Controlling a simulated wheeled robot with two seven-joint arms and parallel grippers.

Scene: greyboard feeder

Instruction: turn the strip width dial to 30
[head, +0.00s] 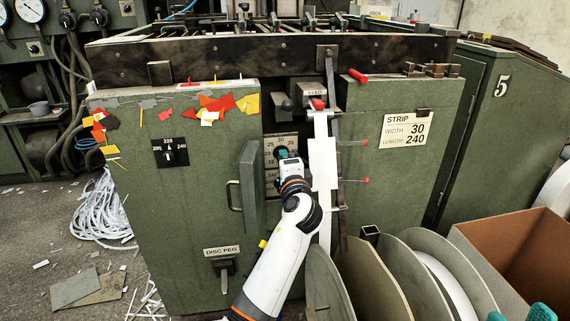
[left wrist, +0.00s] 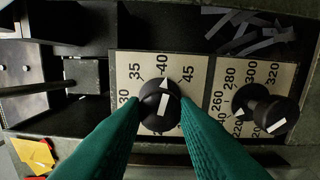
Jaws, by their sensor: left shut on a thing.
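The strip width dial is a black knob (left wrist: 160,104) with a white mark and a white pointer, on a pale scale plate (left wrist: 120,75) reading 30, 35, 40 and 45. Its pointer points up near 40, a little toward 45. My left gripper (left wrist: 160,108) is shut on this knob, one teal finger on each side. In the head view my left gripper (head: 282,153) reaches into the machine's recess and hides the knob. A card (head: 406,130) reads strip width 30, length 240. My right gripper (head: 518,314) shows only as two parted teal fingertips at the bottom right, empty.
Right of the width dial is a second black knob (left wrist: 270,112) with a 220 to 320 scale. An open green door (head: 250,190) stands left of my left gripper. Large discs (head: 385,275) and a cardboard box (head: 510,245) stand at lower right.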

